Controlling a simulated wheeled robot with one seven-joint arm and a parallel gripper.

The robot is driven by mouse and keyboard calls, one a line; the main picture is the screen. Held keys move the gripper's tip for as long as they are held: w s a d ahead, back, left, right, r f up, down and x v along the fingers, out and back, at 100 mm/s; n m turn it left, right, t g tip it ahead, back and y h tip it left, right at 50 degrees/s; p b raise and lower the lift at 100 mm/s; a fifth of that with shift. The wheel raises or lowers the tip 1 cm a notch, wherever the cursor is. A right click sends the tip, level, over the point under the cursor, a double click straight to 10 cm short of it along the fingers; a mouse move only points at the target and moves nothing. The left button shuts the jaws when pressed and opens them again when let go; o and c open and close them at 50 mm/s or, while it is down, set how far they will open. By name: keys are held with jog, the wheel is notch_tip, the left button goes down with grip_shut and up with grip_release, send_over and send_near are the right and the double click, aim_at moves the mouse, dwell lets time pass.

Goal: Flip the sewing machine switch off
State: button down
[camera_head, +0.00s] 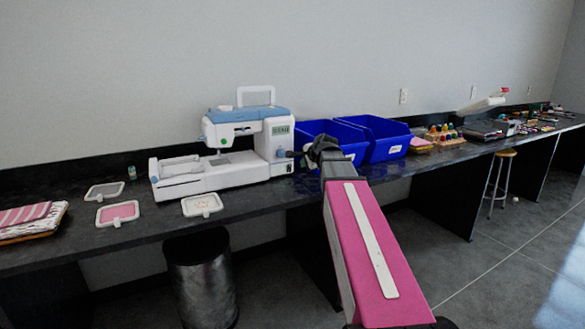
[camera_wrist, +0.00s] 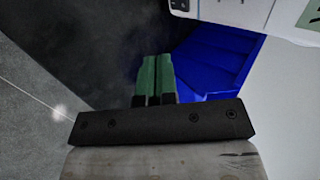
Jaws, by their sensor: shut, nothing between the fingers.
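The white and light-blue sewing machine (camera_head: 232,170) stands upright on the dark counter. Its right end faces my arm. It also shows at the top right edge of the wrist view (camera_wrist: 235,10). A small dark detail (camera_head: 289,168) low on its right end may be the switch; its setting is too small to tell. My gripper (camera_head: 292,154) is beside that right end, slightly above this detail; I cannot tell whether it touches the machine. In the wrist view my gripper's green fingers (camera_wrist: 158,80) are together and empty, with the machine ahead and to the right.
Two blue bins (camera_head: 384,148) stand right beside my gripper, partly behind my arm. Embroidery hoops (camera_head: 118,212) lie on the counter (camera_head: 150,224) left of and before the machine. A metal trash can (camera_head: 203,285) stands below. A stool (camera_head: 498,178) is farther right.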

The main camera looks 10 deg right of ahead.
aim_at(289, 167)
jog(key=x, duration=1)
jog(key=shift+w+f, duration=0.1)
jog(key=shift+w+a, duration=0.2)
jog(key=shift+w, duration=0.35)
jog(key=shift+w+a, duration=0.2)
jog(key=shift+w, duration=0.4)
jog(key=shift+w+a+r, duration=0.25)
jog(key=shift+w+r, duration=0.05)
jog(key=shift+w, duration=0.35)
jog(key=shift+w+a+r, duration=0.1)
jog(key=shift+w, duration=0.25)
jog(key=shift+s, duration=0.1)
jog(key=shift+r, duration=0.15)
jog(key=shift+r, duration=0.65)
